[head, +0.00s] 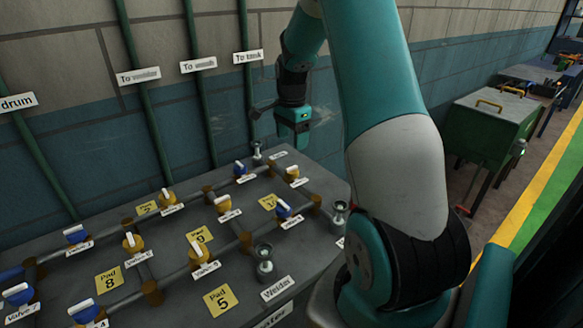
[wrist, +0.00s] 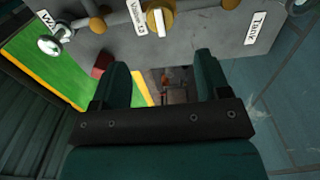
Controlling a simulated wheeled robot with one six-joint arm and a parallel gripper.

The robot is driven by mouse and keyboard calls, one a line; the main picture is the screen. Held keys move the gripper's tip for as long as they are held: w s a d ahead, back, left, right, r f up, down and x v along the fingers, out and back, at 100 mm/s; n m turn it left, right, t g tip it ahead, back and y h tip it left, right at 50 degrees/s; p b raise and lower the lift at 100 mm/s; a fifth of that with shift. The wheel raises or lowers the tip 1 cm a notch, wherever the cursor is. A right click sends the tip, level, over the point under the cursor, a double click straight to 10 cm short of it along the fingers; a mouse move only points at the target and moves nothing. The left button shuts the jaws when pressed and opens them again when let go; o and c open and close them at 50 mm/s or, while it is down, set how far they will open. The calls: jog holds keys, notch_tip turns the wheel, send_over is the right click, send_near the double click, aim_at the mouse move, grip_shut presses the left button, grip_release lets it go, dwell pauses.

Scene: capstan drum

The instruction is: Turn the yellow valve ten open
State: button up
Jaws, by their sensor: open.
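Several yellow valves with white handles sit on the pipework of the grey bench: one at back left (head: 167,196), one in the middle (head: 222,203), one further forward (head: 197,250), one at left (head: 132,240) and one near the back right (head: 292,172). Their label numbers are too small to read surely, so I cannot tell which is valve ten. My gripper (head: 293,135) is raised above the bench's back right part. In the wrist view its two fingers (wrist: 160,78) are apart with nothing between them. A yellow valve (wrist: 160,20) shows beyond them, its handle across the pipe.
Blue valves (head: 283,210) share the pipes. Yellow pad plates (head: 221,299) lie between them. Grey metal fittings stand at the front (head: 264,268) and right (head: 340,212). Green vertical pipes (head: 145,95) run up the wall behind. A green cabinet (head: 488,130) stands further right.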

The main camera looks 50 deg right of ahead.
aim_at(292, 167)
notch_tip(292, 167, down, 10)
jog(key=shift+f+p, duration=0.25)
jog(key=shift+p, duration=0.3)
jog(key=c, duration=0.9)
